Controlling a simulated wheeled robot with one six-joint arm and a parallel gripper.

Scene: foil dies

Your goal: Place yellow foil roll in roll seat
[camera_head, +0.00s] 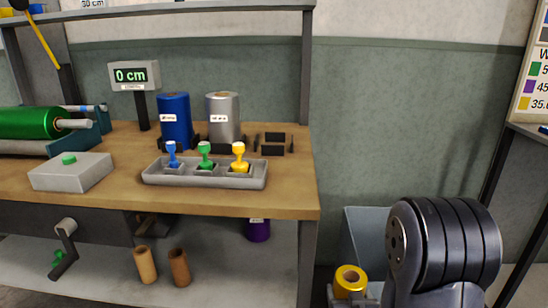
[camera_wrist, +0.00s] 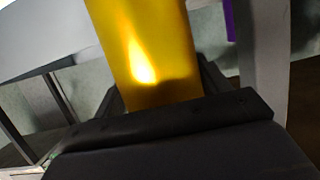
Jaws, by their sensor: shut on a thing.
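The yellow foil roll (camera_head: 350,279) shows its round end at the lower right of the head view, below the tabletop's height in the picture and to the right of the bench. My gripper (camera_head: 352,297) is shut on it. In the wrist view the shiny yellow roll (camera_wrist: 148,50) fills the middle, with the dark gripper (camera_wrist: 165,108) around its near part. On the bench, a blue roll (camera_head: 175,122) and a silver roll (camera_head: 223,118) stand upright in seats. To their right is an empty dark roll seat (camera_head: 273,147).
A grey tray (camera_head: 205,178) holding blue, green and yellow stamps lies at the wooden bench's (camera_head: 285,195) front. A display (camera_head: 134,76) reads 0 cm. A green roll (camera_head: 30,123) lies in a machine at left. A purple roll (camera_head: 258,230) and two brown tubes stand below. A grey bin (camera_head: 366,230) is right of the bench.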

